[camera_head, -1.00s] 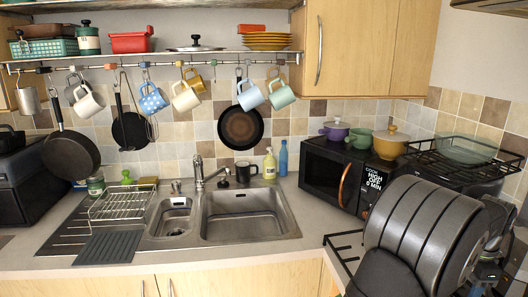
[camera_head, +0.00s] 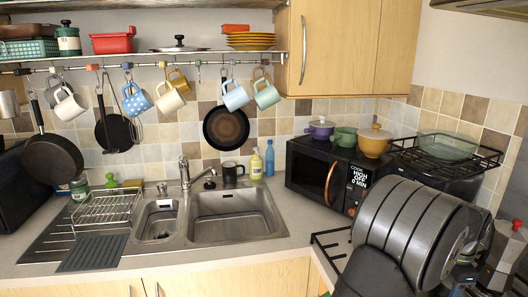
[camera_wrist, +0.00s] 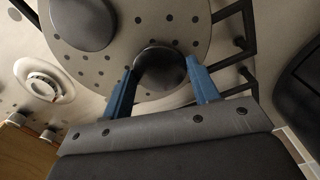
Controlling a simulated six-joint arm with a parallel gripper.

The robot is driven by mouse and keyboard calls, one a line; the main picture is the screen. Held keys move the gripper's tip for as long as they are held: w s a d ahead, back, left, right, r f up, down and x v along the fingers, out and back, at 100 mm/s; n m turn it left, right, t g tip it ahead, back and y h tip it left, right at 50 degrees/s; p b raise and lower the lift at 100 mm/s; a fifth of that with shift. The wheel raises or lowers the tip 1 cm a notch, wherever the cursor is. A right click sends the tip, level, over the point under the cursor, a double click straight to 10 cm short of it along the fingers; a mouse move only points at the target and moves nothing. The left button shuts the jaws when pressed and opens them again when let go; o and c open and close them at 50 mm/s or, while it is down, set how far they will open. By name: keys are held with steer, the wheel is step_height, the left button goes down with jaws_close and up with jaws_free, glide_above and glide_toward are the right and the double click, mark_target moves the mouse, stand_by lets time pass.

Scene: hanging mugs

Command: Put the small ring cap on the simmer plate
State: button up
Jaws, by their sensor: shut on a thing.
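In the wrist view my gripper (camera_wrist: 161,64) has its two blue fingers shut on a small dark round cap (camera_wrist: 160,72), which looks like the small ring cap. Behind it is a wide pale disc with many small holes, which looks like the simmer plate (camera_wrist: 186,22). The held cap overlaps the plate's near part in the picture; I cannot tell whether they touch. Another dark round cap (camera_wrist: 84,22) lies over the plate's left part.
A pale burner ring (camera_wrist: 42,82) is left of the plate. Black pan-support bars (camera_wrist: 236,42) stand at its right; some support shows in the head view (camera_head: 325,246). A moka pot (camera_head: 503,256) is right of my arm. The microwave (camera_head: 322,176) stands behind.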

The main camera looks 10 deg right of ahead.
steer(key=shift+f, duration=0.3)
steer(key=o, duration=1.4)
steer(key=shift+r, duration=0.15)
step_height(320, 180, up, 17)
steer(key=shift+r, duration=0.1)
step_height(320, 180, down, 18)
steer(key=shift+r, duration=0.35)
stand_by(0.4)
